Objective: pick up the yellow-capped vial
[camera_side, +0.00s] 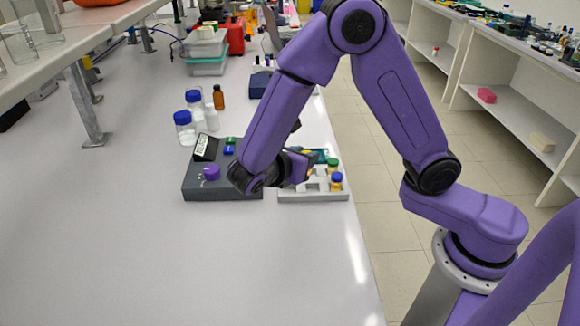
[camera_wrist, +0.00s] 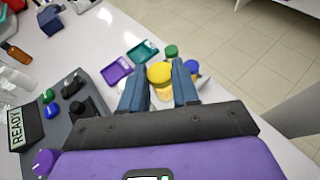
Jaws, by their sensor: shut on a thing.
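The yellow-capped vial (camera_wrist: 160,72) shows its round cap between my gripper's two blue fingers in the wrist view. My gripper (camera_wrist: 159,84) is shut on it. The vial's body is hidden below the cap, and I cannot tell whether it stands clear of its rack. In the side view my wrist hides most of the gripper and the held vial. The pale vial rack (camera_side: 313,196) sits near the bench's right edge. Beside the held vial are a green-capped vial (camera_wrist: 171,51) and a blue-capped vial (camera_wrist: 191,66), which also shows in the side view (camera_side: 336,181).
A dark control box (camera_side: 222,190) with a purple knob (camera_side: 211,172) and a "READY" display (camera_wrist: 15,129) stands left of the rack. Purple (camera_wrist: 117,71) and teal (camera_wrist: 142,52) trays lie beyond. Bottles (camera_side: 185,128) stand farther back. The bench front is clear.

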